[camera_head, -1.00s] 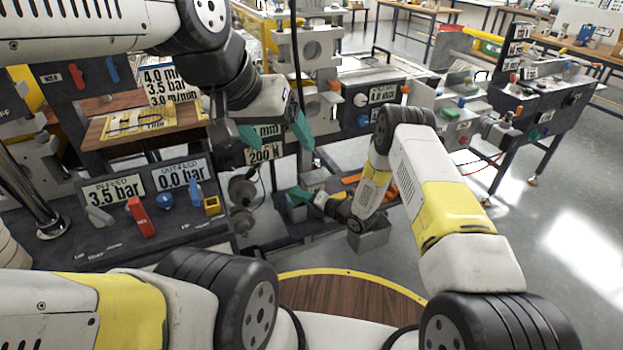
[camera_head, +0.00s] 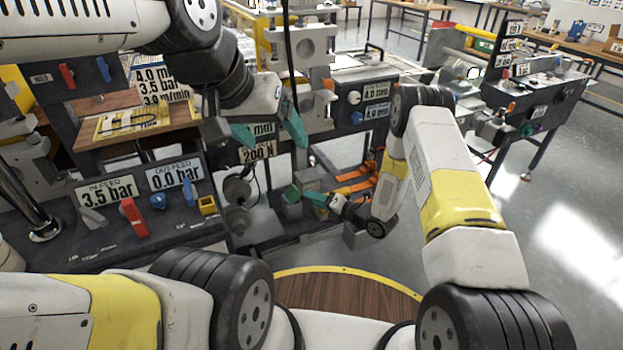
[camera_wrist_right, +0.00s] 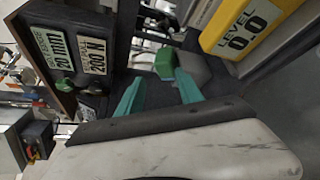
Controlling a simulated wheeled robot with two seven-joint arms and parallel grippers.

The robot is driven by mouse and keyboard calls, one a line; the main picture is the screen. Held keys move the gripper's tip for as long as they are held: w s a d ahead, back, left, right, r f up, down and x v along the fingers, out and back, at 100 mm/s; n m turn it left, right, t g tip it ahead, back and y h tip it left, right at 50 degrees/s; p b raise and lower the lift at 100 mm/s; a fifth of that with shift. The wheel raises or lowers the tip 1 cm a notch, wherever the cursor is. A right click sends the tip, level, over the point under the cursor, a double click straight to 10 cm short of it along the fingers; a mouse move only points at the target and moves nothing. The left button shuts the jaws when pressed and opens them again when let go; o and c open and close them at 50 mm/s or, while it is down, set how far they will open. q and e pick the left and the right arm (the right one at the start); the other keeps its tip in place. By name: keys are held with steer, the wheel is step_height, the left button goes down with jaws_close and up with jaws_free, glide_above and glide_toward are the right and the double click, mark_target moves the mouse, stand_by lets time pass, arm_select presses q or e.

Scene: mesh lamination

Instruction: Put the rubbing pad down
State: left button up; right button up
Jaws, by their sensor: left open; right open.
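A small block with a green part and a grey body, which looks like the rubbing pad (camera_wrist_right: 163,62), sits just beyond my right fingertips in the right wrist view. In the head view its green part (camera_head: 292,193) shows at the low end of the machine bench. My right gripper (camera_wrist_right: 156,84) is open, its teal fingers spread just short of the block; I cannot tell whether they touch it. It also shows in the head view (camera_head: 308,197), pointing left. My left gripper (camera_head: 268,133) is open and empty, higher up in front of the machine.
A panel with "20 mm" and "200 N" plates (camera_wrist_right: 75,52) stands left in the wrist view. A yellow "LEVEL 0.0" sign (camera_wrist_right: 240,28) is at upper right. Orange strips (camera_head: 358,178) lie near my right forearm. The in-feed panel (camera_head: 107,192) is at left.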

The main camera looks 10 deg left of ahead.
steer(key=w+d+r+m+t+h, duration=0.1)
steer(key=w+d+r+m+h, duration=0.25)
steer(key=d+r, duration=0.35)
steer(key=w+d+r+m+t+h, duration=0.1)
steer(key=w+d+r+m+h, duration=0.2)
steer(key=r, duration=0.6)
steer(key=s+d+r+m+h, duration=0.4)
steer(key=d+r+m, duration=0.7)
steer(key=r, duration=0.3)
steer(key=s+d+r+m+g+h, duration=0.1)
steer(key=s+d+r+m, duration=0.2)
steer(key=s+r+m, duration=0.35)
steer(key=s+d+r+m+g, duration=0.1)
steer(key=s+d+r+m, duration=0.2)
steer(key=s, duration=0.6)
steer(key=s+a+r+m+g, duration=0.1)
steer(key=s+m, duration=0.6)
steer(key=s, duration=0.9)
steer(key=shift+a+r+m+g+y, duration=0.3)
steer(key=shift+a+m+y, duration=0.05)
steer(key=shift+a+m, duration=0.1)
